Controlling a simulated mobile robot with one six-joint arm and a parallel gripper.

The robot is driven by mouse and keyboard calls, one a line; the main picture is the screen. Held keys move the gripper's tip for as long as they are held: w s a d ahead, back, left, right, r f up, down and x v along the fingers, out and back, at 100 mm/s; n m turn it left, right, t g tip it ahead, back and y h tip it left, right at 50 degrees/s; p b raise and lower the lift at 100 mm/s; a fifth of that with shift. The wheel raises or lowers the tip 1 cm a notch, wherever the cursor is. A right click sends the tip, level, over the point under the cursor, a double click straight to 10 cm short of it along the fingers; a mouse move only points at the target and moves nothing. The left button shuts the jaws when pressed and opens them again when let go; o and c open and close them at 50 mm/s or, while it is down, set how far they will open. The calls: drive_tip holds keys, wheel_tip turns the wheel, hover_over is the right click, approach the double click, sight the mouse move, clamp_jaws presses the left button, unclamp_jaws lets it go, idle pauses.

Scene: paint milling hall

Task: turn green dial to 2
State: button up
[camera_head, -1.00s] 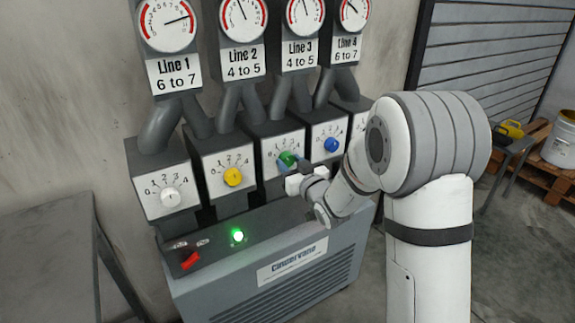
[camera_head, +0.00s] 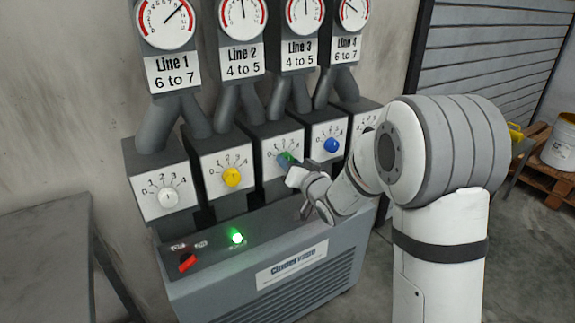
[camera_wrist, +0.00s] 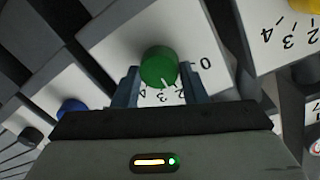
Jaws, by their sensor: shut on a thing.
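The green dial (camera_head: 286,158) sits on the white scale plate of the third box, under the Line 3 gauge. In the wrist view the green dial (camera_wrist: 159,66) stands between my two fingers, one on each side. My gripper (camera_wrist: 159,76) is shut on it; in the head view my gripper (camera_head: 293,169) reaches it from the lower right and partly covers it. The dial's white mark points to about between 2 and 3 in the wrist view. The 1 is hidden, seemingly behind the right finger.
The yellow dial (camera_head: 232,177) and blue dial (camera_head: 331,145) flank the green one closely. A white dial (camera_head: 168,197) is at far left. Below are a red switch (camera_head: 187,262) and a lit green lamp (camera_head: 237,238). The Line 3 gauge (camera_head: 304,12) sits above, its label reading 4 to 5.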

drive_tip(key=shift+s+f, duration=0.1)
drive_tip(key=shift+f, duration=0.1)
drive_tip(key=o, duration=1)
drive_tip(key=shift+r, duration=0.15)
drive_tip(key=shift+c, duration=0.2)
drive_tip(key=v, duration=0.7)
drive_tip(key=shift+s+d, duration=0.25)
drive_tip(key=shift+s, duration=0.05)
drive_tip(key=shift+r, duration=0.1)
